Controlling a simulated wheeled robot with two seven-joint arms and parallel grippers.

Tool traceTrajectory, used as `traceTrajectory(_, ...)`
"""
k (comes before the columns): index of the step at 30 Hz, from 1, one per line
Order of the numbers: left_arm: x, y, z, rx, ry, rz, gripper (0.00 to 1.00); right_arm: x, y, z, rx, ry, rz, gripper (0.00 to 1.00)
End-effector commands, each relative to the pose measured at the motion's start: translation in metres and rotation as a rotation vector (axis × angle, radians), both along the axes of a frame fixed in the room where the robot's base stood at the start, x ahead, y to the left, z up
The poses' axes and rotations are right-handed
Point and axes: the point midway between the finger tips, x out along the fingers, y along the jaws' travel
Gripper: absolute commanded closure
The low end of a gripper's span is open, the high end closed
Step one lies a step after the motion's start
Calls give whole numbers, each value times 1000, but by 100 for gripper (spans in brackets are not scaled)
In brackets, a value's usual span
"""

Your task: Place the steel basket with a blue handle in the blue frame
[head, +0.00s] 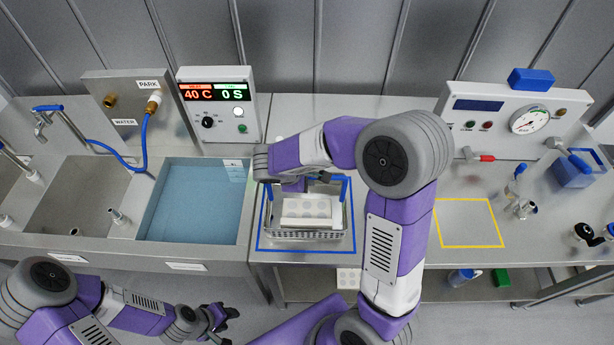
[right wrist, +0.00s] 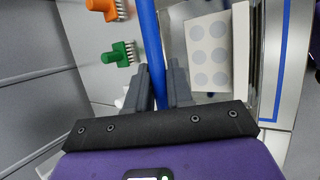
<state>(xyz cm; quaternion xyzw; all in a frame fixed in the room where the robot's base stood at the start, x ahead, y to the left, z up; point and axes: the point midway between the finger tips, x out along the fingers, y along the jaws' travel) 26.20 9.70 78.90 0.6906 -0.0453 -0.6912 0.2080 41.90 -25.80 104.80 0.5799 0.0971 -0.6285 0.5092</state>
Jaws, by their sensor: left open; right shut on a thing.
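The steel basket (head: 300,234) with a blue handle (head: 345,186) is over the area inside the blue frame (head: 305,251) on the counter in the head view. I cannot tell whether its bottom touches the counter. A white block with round grey spots (head: 306,208) lies in the basket. It also shows in the right wrist view (right wrist: 209,55). My right gripper (right wrist: 161,72) is shut on the blue handle (right wrist: 149,40), and my arm hides part of the basket's far side in the head view. My left gripper (head: 222,322) is open and empty, low in front of the counter.
A sink with blue water (head: 195,205) lies left of the frame, behind it a panel reading 40 C and 0 S (head: 215,105). A yellow frame (head: 466,223) to the right is empty. Orange (right wrist: 103,8) and green (right wrist: 116,52) brush-like items show in the right wrist view.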

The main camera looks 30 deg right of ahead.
Motion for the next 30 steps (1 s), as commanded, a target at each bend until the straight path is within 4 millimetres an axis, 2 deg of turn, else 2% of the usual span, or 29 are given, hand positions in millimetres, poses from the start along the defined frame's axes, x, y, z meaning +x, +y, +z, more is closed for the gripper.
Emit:
traceTrajectory(4,0,0,-1,0,0,0,57,0,0,0,-1,-2,0,100)
traceTrajectory(5,0,0,0,0,0,0,57,0,0,0,0,1,-1,75)
traceTrajectory(9,0,0,0,0,0,0,57,0,0,0,0,0,0,54)
traceTrajectory(20,0,0,1,0,0,0,57,0,2,5,-1,-2,1,54)
traceTrajectory(23,0,0,3,0,0,0,57,-2,9,16,1,-5,1,54)
traceTrajectory(30,0,0,10,0,0,0,57,-12,37,59,1,-6,3,54)
